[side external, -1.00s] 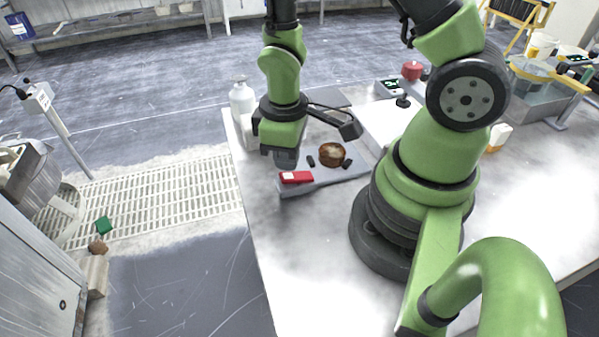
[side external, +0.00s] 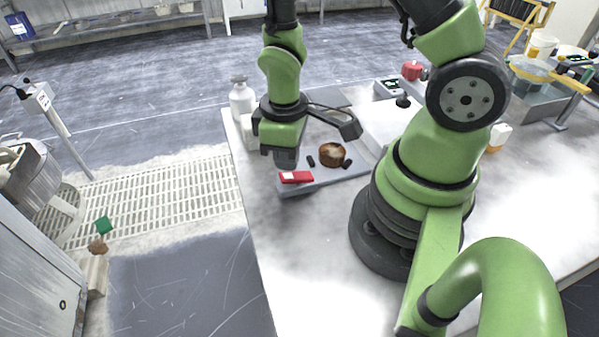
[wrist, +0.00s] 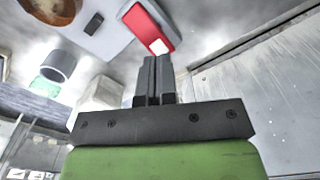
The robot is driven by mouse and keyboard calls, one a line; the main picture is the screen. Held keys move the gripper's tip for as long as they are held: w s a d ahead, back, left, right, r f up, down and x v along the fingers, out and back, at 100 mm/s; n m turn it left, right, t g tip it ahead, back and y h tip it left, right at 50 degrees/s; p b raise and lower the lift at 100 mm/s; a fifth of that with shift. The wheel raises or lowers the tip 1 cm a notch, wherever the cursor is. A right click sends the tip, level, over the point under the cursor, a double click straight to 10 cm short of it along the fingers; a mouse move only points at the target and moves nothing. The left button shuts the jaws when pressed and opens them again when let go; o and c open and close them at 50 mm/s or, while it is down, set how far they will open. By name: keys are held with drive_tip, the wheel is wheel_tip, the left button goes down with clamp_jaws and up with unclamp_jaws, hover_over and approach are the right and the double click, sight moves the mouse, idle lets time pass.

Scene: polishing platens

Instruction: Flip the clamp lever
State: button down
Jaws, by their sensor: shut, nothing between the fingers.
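A red bar with a white patch (side external: 296,177), which may be the clamp lever, lies at the front edge of a grey plate (side external: 318,181) on the bench. It also shows in the wrist view (wrist: 153,24). No other lever is clear to me. My gripper (side external: 286,163) points down just behind the red bar in the side view. In the wrist view, its fingers (wrist: 153,62) are together and empty, with their tips just below the bar's white end. I cannot tell whether they touch it.
A brown round piece (side external: 332,154) sits on the plate between small black blocks (side external: 310,161). A white bottle (side external: 242,99) stands at the bench's back left corner. A red knob (side external: 411,70) is farther back. The bench front left of my base is clear.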

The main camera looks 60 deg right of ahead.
sight(287, 176)
drive_tip(key=shift+f, duration=1.35)
idle(0.8)
drive_tip(key=shift+r, duration=3.55)
drive_tip(key=shift+w+r, duration=0.1)
drive_tip(key=shift+r, duration=0.05)
drive_tip(key=s+a+r+m+t+y, duration=0.1)
drive_tip(key=s+r+m+t, duration=0.2)
drive_tip(key=r, duration=0.7)
drive_tip(key=s+a+r+m+t+y, duration=0.1)
drive_tip(key=s+r+m+t, duration=0.3)
drive_tip(key=r, duration=0.5)
drive_tip(key=shift+r, duration=0.35)
